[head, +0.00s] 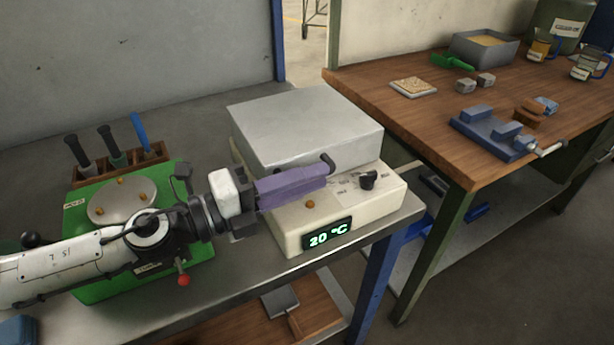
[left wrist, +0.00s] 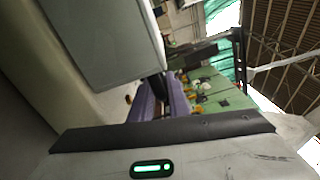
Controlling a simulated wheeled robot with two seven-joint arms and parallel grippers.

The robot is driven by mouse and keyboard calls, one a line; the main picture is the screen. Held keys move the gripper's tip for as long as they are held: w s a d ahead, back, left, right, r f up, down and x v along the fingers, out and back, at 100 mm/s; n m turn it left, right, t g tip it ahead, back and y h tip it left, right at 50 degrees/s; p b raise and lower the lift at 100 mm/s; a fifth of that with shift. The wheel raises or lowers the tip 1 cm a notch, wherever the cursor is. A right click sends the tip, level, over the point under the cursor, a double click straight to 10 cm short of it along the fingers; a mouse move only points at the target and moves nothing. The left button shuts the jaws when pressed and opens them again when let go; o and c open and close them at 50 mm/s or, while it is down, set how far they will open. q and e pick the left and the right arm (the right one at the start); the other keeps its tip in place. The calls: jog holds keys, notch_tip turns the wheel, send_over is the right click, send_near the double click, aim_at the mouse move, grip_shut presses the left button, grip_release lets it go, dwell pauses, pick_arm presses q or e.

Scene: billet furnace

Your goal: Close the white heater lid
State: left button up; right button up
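The white heater (head: 289,240) stands on the metal bench with its display reading 20 °C. Its pale grey lid (head: 305,120) lies roughly level over the base; the front seam is partly hidden by my left gripper, so I cannot tell whether it is fully seated. A dark handle (head: 328,161) shows at the lid's front. My left gripper (head: 322,179) has purple fingers and lies across the lid's front, its tips near the handle. In the left wrist view, the purple fingers (left wrist: 163,100) are close together beside the lid (left wrist: 108,42); any grip is unclear. My right gripper is not in view.
A green device (head: 85,245) with a round metal plate stands left of the heater, under my left arm. A tool rack (head: 148,160) is behind it. A wooden table (head: 430,120) at right holds a blue vise (head: 485,135), a tray and jars.

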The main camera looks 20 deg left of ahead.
pick_arm(q)
jog(key=shift+o, duration=1.4)
jog(key=shift+a+f, duration=0.1)
jog(key=shift+f, duration=0.05)
notch_tip(320, 180, up, 10)
jog(key=p, duration=0.5)
